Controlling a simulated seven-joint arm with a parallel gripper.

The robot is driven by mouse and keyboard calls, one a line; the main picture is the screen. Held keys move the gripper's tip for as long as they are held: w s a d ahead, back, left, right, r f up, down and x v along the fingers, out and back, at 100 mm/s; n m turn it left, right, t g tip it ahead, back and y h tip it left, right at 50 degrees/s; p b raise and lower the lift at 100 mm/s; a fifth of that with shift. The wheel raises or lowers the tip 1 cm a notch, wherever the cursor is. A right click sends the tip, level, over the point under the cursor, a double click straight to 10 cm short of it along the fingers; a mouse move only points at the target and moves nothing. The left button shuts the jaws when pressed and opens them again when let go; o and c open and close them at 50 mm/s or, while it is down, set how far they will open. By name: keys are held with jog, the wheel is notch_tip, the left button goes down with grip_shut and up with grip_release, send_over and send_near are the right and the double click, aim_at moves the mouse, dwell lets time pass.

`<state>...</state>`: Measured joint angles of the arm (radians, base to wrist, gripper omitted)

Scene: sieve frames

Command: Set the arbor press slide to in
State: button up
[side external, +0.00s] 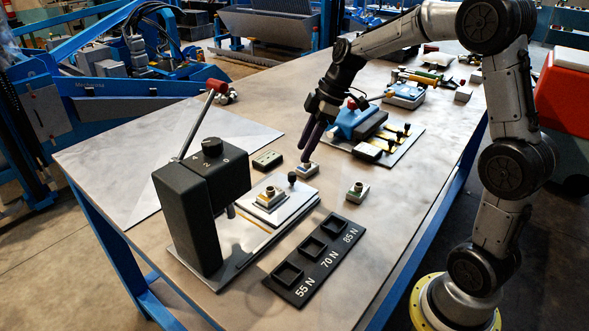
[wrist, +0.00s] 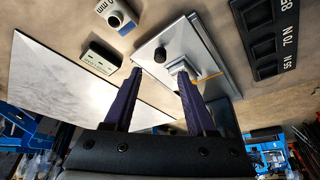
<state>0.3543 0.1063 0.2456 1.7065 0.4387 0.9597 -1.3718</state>
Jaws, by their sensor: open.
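The arbor press (side external: 205,200) is a black column with a numbered dial and a lever ending in a red knob. Its pale metal slide (side external: 298,204) sits on the base plate, extending to the right of the press head; a small part with a brass-coloured top (side external: 269,195) rests on it. A black knob (side external: 292,178) stands at the slide's far end. In the wrist view the slide (wrist: 205,50) and black knob (wrist: 160,55) show beyond the fingers. My gripper (side external: 307,150) is open and empty, pointing down past the knob end of the slide; it also shows in the wrist view (wrist: 158,78).
A black tray (side external: 318,262) marked 55 N, 70 N and 85 N has empty pockets. A small labelled box (side external: 267,160) lies behind. A blue fixture (side external: 360,122) stands farther back.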

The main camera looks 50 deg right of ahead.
aim_at(292, 174)
jog(key=x, duration=0.7)
jog(key=shift+f, duration=0.1)
jog(key=shift+c, duration=0.2)
grip_shut()
jog(key=shift+a, duration=0.1)
dwell(1.0)
